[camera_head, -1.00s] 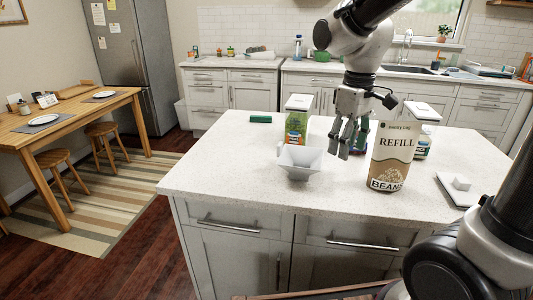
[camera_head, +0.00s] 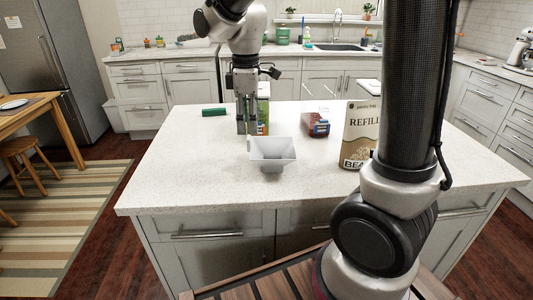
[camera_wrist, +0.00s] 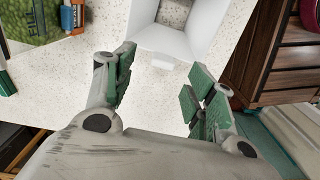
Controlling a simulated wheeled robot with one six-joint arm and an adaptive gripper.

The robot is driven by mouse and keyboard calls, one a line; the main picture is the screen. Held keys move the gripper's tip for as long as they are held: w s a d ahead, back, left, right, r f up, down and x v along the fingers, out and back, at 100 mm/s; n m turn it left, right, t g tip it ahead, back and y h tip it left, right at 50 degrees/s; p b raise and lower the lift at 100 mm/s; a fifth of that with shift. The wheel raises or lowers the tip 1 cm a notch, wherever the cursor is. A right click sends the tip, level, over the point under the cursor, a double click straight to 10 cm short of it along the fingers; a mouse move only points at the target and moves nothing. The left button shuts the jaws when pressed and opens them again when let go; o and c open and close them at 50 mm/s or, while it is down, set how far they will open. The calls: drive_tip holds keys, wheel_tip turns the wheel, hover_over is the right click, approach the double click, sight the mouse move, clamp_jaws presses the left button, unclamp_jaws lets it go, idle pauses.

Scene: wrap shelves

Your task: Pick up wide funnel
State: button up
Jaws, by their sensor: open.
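The wide funnel (camera_head: 272,150) is a white, square-mouthed piece on the light speckled counter (camera_head: 190,165). It stands with its broad mouth up. My gripper (camera_head: 247,128) points down just behind and to the left of it in the head view. In the wrist view the funnel (camera_wrist: 172,40) is at the top centre, ahead of my gripper (camera_wrist: 160,82). The green-padded fingers are spread, with only counter between them. A small white tab on the funnel's near side faces the gap. The head view does not show whether a finger touches the funnel.
A green carton (camera_head: 263,110) stands close behind my gripper. A green block (camera_head: 214,112) lies to the left, and a reddish-brown container (camera_head: 317,124) to the right. The tall REFILL beans bag (camera_head: 358,133) stands right of the funnel. The front left counter is clear.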

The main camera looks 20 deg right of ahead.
sight(250, 137)
drive_tip(key=f, duration=0.5)
drive_tip(key=shift+s+f, duration=0.25)
drive_tip(key=shift+f, duration=0.1)
drive_tip(key=shift+c, duration=0.4)
drive_tip(key=c, duration=1)
